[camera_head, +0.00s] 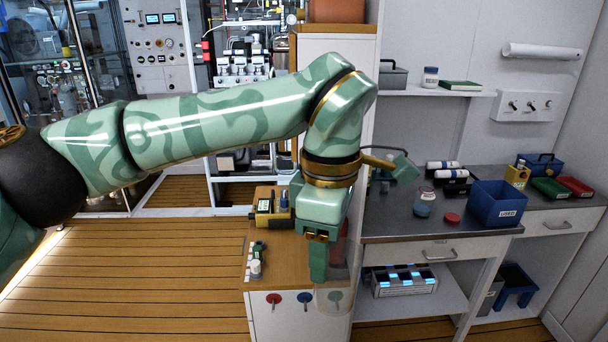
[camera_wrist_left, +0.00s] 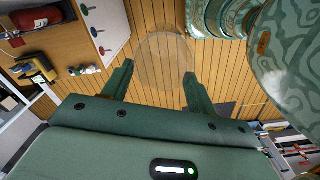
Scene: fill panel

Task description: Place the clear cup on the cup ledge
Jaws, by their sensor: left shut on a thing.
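My left gripper (camera_head: 325,268) points down at the front right corner of the wooden-topped cabinet (camera_head: 262,238). It is shut on the clear cup (camera_head: 338,300), whose faint see-through outline shows before the cabinet's white front. In the left wrist view the clear cup (camera_wrist_left: 160,60) is a pale round shape between the two fingers (camera_wrist_left: 157,82), with the plank floor visible through it. The white front carries a red knob (camera_head: 273,298), a blue knob (camera_head: 305,298) and a green knob, seen through the cup. I cannot make out the cup ledge. My right gripper is not in view.
A yellow device (camera_head: 265,212) and small bottles (camera_head: 256,267) stand on the cabinet top. To the right, a grey counter (camera_head: 385,222) holds a blue bin (camera_head: 497,204), a jar (camera_head: 424,202) and a red lid (camera_head: 452,218). The plank floor (camera_head: 150,285) at left is clear.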

